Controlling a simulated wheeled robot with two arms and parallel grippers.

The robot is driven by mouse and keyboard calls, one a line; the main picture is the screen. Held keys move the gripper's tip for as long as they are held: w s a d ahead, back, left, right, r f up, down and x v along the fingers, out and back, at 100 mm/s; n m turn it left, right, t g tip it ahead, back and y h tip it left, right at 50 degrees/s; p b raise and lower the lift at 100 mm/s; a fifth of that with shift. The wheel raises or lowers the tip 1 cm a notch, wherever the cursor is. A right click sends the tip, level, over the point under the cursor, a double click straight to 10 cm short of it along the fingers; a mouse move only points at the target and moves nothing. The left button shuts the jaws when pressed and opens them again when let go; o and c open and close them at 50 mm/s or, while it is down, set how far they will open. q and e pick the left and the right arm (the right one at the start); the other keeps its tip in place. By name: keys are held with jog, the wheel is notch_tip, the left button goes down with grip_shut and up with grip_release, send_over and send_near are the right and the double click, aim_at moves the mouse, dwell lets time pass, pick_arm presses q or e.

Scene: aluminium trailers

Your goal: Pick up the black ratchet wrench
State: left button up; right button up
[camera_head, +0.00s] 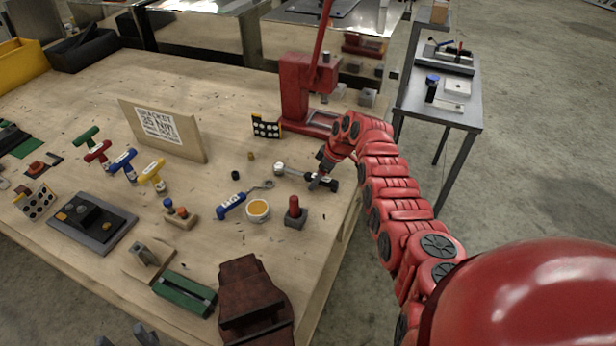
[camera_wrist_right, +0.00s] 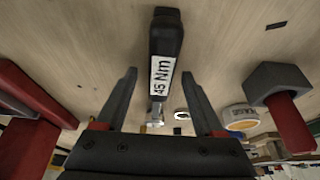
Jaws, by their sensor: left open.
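The black ratchet wrench (camera_head: 293,172) lies on the wooden workbench near its right edge, with its silver head to the left and its black handle to the right. In the right wrist view its handle (camera_wrist_right: 166,45) carries a white "45 Nm" label. My right gripper (camera_head: 322,176) is over the handle and partly hides it. In the right wrist view the right gripper (camera_wrist_right: 159,75) is open, its fingers spread on either side of the wrench with gaps showing. My left gripper (camera_head: 125,338) is open at the bottom edge, mostly out of frame, far from the wrench.
A red press (camera_head: 295,95) stands behind the wrench. A bracket sign board (camera_head: 160,130) stands further left. The bench's right edge is close.

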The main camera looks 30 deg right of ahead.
grip_shut()
dwell(1.3)
